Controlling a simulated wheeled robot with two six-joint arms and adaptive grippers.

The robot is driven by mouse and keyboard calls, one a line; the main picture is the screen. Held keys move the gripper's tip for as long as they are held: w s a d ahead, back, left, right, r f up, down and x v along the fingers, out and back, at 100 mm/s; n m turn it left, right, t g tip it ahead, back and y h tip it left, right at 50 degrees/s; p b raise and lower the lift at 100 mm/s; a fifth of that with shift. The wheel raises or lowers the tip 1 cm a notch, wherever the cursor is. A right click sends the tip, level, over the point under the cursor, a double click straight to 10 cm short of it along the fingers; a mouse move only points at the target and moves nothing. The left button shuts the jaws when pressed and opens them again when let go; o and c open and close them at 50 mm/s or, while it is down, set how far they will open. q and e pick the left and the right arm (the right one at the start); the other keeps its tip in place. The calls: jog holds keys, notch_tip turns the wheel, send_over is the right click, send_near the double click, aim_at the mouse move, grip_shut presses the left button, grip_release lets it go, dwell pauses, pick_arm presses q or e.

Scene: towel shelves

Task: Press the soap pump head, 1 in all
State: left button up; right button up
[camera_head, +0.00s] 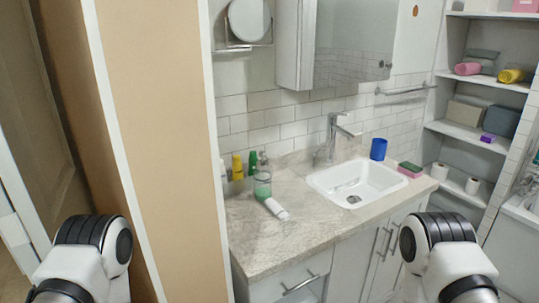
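A clear soap bottle (263,183) with green soap in its lower part stands upright on the left part of the counter. Its pump head (262,157) is at the top, small and hard to make out against the tiles. White and black links of my arms show at the bottom left and bottom right, both well apart from the bottle. Neither gripper is in view.
A white tube (277,209) lies in front of the bottle on the counter (255,235). Yellow (237,167) and green bottles (252,162) stand behind it. A sink (355,185), faucet (334,135), blue cup (378,149) and sponge (410,169) are to the right. A wall edge stands left.

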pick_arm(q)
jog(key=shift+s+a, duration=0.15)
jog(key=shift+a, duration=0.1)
